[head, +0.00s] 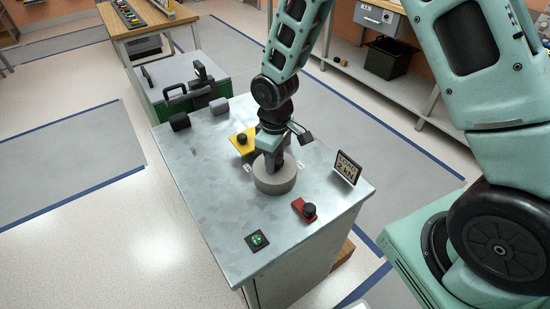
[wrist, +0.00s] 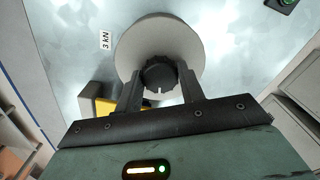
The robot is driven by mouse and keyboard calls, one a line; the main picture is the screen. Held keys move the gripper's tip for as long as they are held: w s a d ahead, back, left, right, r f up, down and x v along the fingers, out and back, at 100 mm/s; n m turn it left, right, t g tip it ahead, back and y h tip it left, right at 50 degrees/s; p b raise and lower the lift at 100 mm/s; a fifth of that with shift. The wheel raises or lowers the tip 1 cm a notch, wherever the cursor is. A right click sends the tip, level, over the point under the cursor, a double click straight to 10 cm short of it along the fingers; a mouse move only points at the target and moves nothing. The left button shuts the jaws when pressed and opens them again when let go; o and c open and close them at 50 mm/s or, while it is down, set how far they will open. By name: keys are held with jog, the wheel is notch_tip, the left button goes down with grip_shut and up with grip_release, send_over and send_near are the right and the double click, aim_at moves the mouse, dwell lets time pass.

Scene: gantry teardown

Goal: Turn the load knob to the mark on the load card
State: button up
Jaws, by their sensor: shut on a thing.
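The load knob (wrist: 160,77) is dark and ribbed, with a white pointer line on its near side, pointing down in the wrist view. It sits on a round grey dial base (head: 274,182) on the metal bench top. My gripper (head: 270,161) reaches down over the base and is shut on the knob, one finger on each side. In the head view the gripper hides the knob. The load card (head: 346,168) stands at the bench's right edge and reads "LOAD 2 kN". A "3 kN" label (wrist: 104,40) lies left of the base in the wrist view.
A yellow block with a black knob (head: 243,138) is close behind the dial base. A red block with a black knob (head: 306,210) and a green-lit button (head: 257,240) are in front. Black (head: 179,121) and grey (head: 219,106) cylinders lie at the back left.

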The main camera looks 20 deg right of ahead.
jog(key=m, duration=0.4)
jog(key=shift+m, duration=2.2)
jog(key=o, duration=1)
jog(key=shift+c, duration=0.2)
notch_tip(320, 180, up, 18)
jog(key=shift+f+b, duration=0.25)
jog(key=shift+b, duration=0.05)
